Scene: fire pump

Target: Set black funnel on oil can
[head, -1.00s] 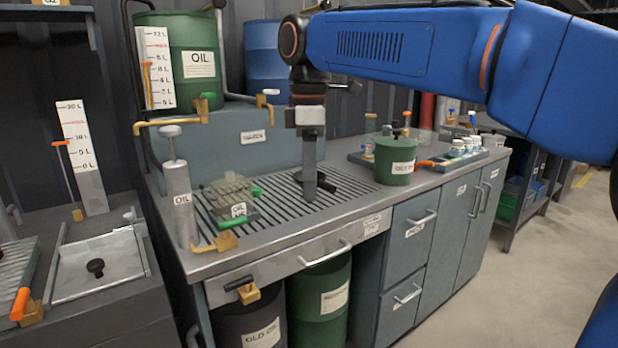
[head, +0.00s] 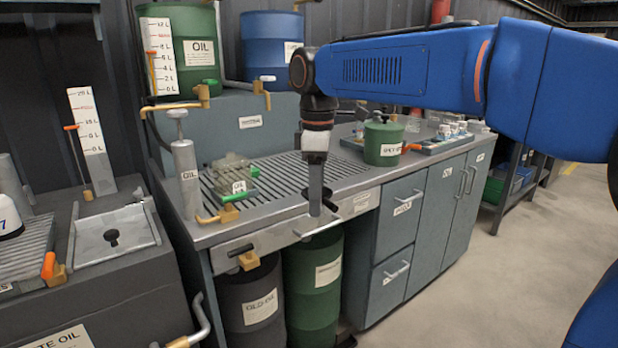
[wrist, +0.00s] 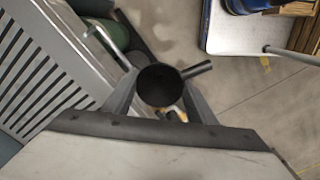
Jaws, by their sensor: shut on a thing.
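My gripper (head: 316,205) is shut on the black funnel (head: 330,205), above the front edge of the workbench. In the wrist view, the funnel (wrist: 160,85) sits between the two fingers (wrist: 160,98), its round mouth facing the camera and a short handle pointing right. Its spout is hidden. I cannot tell surely which vessel is the oil can. A white container with blue marking (head: 8,218) is cut off at the left edge.
A lidded green pot (head: 383,143) and a tray of small jars (head: 445,140) stand on the bench's right. A clear box (head: 232,172) sits on the slatted grate (head: 285,175). Oil drums (head: 315,275) stand below.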

